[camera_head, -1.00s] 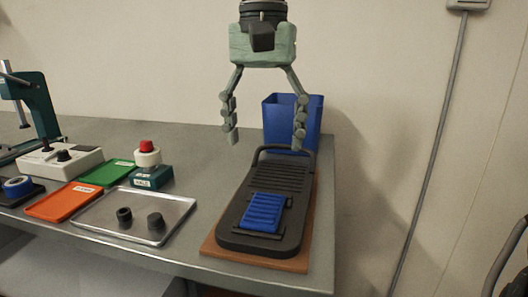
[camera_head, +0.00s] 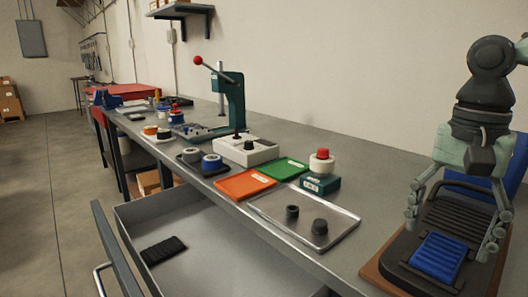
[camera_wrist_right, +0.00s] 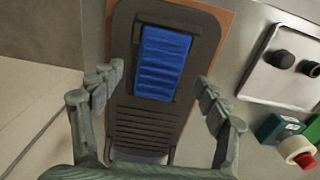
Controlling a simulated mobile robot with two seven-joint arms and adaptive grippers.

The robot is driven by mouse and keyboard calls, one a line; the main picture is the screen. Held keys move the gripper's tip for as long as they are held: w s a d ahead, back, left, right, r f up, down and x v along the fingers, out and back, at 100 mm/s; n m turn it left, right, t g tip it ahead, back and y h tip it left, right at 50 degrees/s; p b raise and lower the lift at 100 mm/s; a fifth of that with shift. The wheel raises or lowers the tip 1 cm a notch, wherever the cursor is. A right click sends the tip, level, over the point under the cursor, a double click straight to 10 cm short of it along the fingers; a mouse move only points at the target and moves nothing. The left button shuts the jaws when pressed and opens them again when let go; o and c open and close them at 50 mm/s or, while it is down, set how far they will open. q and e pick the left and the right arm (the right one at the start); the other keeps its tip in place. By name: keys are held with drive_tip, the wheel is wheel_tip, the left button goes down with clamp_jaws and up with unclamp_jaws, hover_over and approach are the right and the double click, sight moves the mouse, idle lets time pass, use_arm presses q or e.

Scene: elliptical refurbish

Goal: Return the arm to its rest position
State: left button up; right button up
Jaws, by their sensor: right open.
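My right gripper (camera_head: 450,228) is at the right of the head view, pointing down with its fingers spread. It is open and empty above a black ribbed board (camera_head: 462,213) with a blue ribbed pad (camera_head: 437,257) on it. In the right wrist view, the open fingers (camera_wrist_right: 160,98) stand on either side of the black board (camera_wrist_right: 140,125), and the blue pad (camera_wrist_right: 162,62) lies between and beyond them. I cannot tell the exact height of the fingers above the board. My left gripper is not in view.
A metal tray (camera_head: 334,236) with two dark knobs lies left of the board, near orange (camera_head: 243,184) and green (camera_head: 284,168) trays. A blue bin (camera_head: 517,160) stands behind the gripper. A green press (camera_head: 234,100) stands farther back. An open drawer (camera_head: 190,225) juts out below the bench.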

wheel_tip(320, 180, down, 2)
drive_tip(key=shift+r, duration=0.15)
idle(0.4)
